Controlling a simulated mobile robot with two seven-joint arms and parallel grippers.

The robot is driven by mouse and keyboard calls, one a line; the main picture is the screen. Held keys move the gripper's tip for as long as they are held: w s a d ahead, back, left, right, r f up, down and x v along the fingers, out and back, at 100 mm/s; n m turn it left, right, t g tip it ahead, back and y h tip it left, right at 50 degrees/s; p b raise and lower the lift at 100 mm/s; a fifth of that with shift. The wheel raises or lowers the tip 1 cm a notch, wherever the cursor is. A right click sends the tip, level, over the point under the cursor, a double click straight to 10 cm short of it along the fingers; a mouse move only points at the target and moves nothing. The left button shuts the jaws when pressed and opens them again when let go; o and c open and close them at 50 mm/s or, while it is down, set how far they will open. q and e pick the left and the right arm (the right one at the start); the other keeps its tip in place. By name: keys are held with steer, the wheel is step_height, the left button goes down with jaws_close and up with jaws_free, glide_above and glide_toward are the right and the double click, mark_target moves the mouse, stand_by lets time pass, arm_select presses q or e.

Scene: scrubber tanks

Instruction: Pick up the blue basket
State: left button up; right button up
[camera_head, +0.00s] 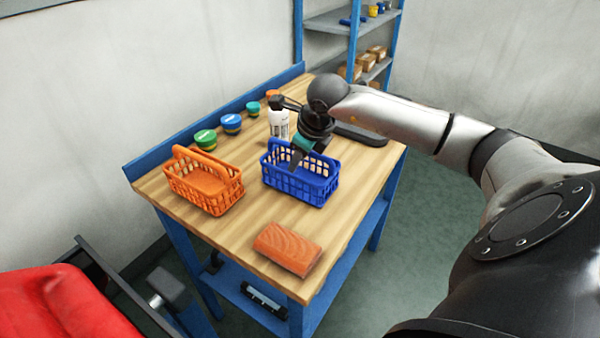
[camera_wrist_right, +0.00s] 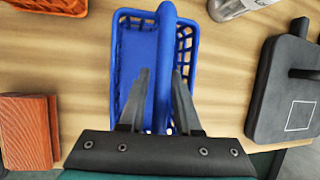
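The blue basket (camera_head: 318,191) stands upright on the wooden workbench, right of the orange basket. My right gripper (camera_head: 296,160) reaches down over it from above, with the fingers at its handle. In the right wrist view the blue basket (camera_wrist_right: 127,65) lies below the gripper, and its handle (camera_wrist_right: 166,50) runs between the two fingers. The right gripper (camera_wrist_right: 161,85) is open around the handle, with a visible gap on the left side; the right finger is very close to it. Part of the handle is hidden in the head view. My left gripper is not in view.
The orange basket (camera_head: 222,197) stands to the left. A red-brown block (camera_head: 287,248) lies near the front edge of the workbench (camera_head: 245,240). A white bottle (camera_head: 278,124), several coloured tubs (camera_head: 206,139) and a dark flat object (camera_head: 361,135) are behind. A shelf (camera_head: 340,20) stands farther back.

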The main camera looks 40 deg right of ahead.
steer(key=shift+c, duration=0.2)
steer(key=shift+f, duration=0.1)
jaws_close()
stand_by(0.4)
